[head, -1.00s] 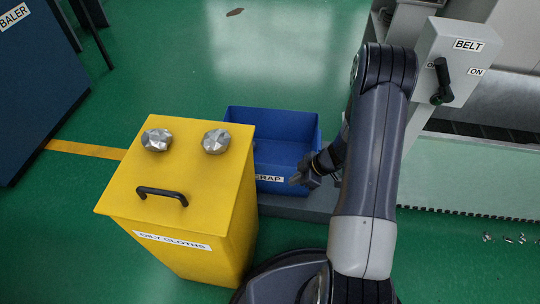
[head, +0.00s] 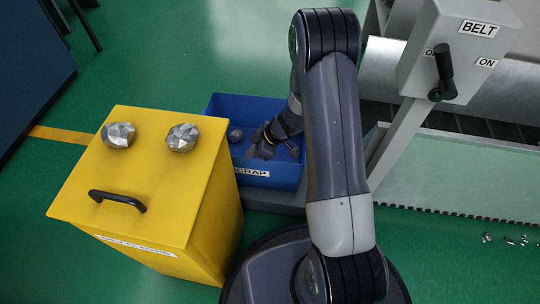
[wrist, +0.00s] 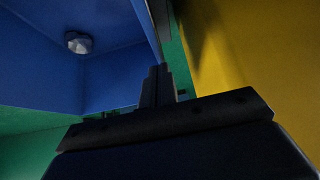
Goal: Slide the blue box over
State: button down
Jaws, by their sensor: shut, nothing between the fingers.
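The open blue box (head: 285,180), labelled SCRAP on its front, stands behind and right of the yellow bin in the head view. A crumpled foil ball (head: 236,135) lies inside it. My gripper (head: 258,147) is shut and empty, reaching over the box's left half in the head view. In the wrist view, the shut fingers (wrist: 157,84) show close to a blue wall (wrist: 108,82), with the foil ball (wrist: 78,42) to the left and yellow to the right. I cannot tell whether the fingers touch the box.
The yellow bin (head: 150,180), with a black handle and two foil balls on its lid, stands close left of the box. A belt switch post (head: 455,50) is at right, beside a pale panel. Metal scraps (head: 505,240) lie on the green floor at right.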

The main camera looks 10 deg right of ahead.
jog(key=shift+w+a+f+b, duration=0.2)
jog(key=shift+a+f+b, duration=0.2)
jog(key=shift+a, duration=0.15)
jog(key=shift+d+f, duration=0.1)
jog(key=shift+f, duration=0.05)
jog(key=shift+s+f, duration=0.1)
jog(key=shift+f, duration=0.15)
jog(key=shift+f, duration=0.1)
